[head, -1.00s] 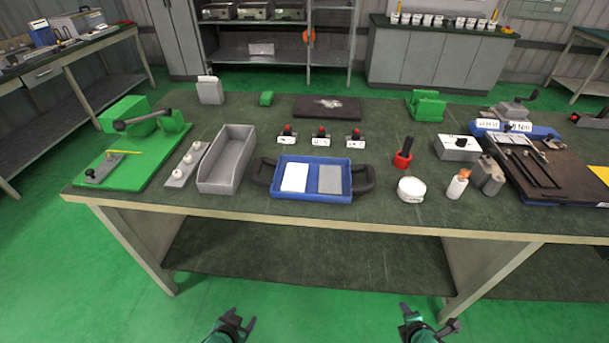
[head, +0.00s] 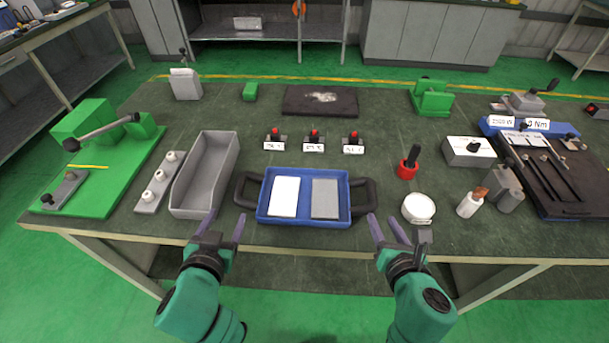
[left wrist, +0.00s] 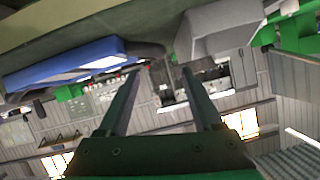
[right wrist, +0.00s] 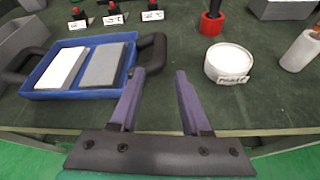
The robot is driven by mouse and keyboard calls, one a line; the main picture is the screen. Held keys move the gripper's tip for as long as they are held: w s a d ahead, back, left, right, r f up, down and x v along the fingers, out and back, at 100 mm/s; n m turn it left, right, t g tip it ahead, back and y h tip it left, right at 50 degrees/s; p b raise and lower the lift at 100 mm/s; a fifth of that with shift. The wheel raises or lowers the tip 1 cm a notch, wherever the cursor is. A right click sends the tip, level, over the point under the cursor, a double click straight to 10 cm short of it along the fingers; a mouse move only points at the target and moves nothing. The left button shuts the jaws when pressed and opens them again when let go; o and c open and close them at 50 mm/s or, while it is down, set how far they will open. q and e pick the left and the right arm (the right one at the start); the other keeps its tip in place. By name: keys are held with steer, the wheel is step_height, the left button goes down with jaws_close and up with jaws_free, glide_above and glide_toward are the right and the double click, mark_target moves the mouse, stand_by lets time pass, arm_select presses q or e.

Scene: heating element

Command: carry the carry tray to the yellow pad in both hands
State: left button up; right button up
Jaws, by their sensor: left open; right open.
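The blue carry tray (head: 303,221) lies on the green bench near its front edge, with a dark handle at each end. It holds a white block (head: 285,196) and a grey block (head: 325,198). My left gripper (head: 224,226) is open and empty, in front of the tray's left handle (head: 247,189). My right gripper (head: 389,228) is open and empty, in front of the right handle (head: 363,196). In the right wrist view the tray (right wrist: 92,93) is left of my open fingers (right wrist: 160,90). In the left wrist view the tray (left wrist: 60,70) is at the upper left. I see no yellow pad now.
A grey bin (head: 207,177) stands left of the tray. A white round tub (head: 418,209) and a red cup (head: 407,168) stand to the right. Several small red-topped switches lie behind the tray, with a dark mat (head: 320,100) further back.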

mark_target(238, 189)
arm_select(q)
steer(key=shift+r, duration=0.1)
arm_select(e)
steer(key=shift+v, duration=1)
arm_select(q)
steer(key=x, duration=1.3)
steer(key=shift+w, duration=0.15)
arm_select(e)
steer(key=x, duration=1.5)
steer(key=shift+w, duration=0.15)
steer(key=shift+r, duration=0.1)
arm_select(q)
steer(key=shift+c, duration=0.4)
arm_select(e)
steer(key=shift+c, duration=0.4)
arm_select(q)
steer(key=c, duration=0.5)
arm_select(e)
steer(key=c, duration=0.5)
arm_select(q)
jaws_close()
arm_select(e)
jaws_close()
arm_select(q)
steer(key=shift+r, duration=0.1)
